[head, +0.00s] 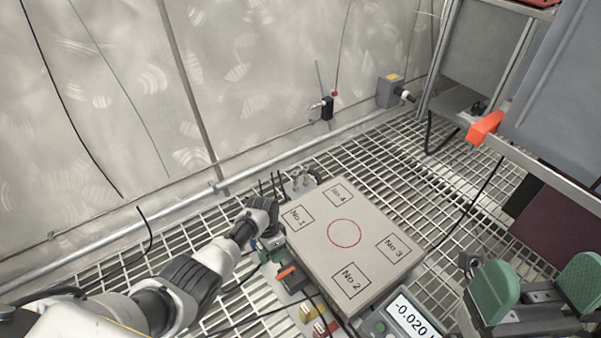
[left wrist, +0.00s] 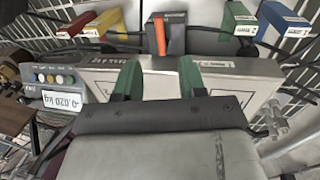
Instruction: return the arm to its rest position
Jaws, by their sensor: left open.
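My left arm comes in from the left in the head view, low over the grating. Its gripper (head: 269,242) is at the left edge of the weighing platform, largely hidden by the wrist. In the left wrist view its two green fingers (left wrist: 160,78) stand apart with nothing between them, in front of the platform's side (left wrist: 245,75). My right gripper (head: 537,285) shows at the lower right of the head view, its green fingers wide apart and empty.
The platform (head: 318,232) has four numbered squares and a red circle, with nothing on it. A display (head: 405,318) stands at its front. Coloured connectors (left wrist: 240,25), a black switch box (left wrist: 175,32) and cables crowd its side. A shelf frame (head: 540,160) is on the right.

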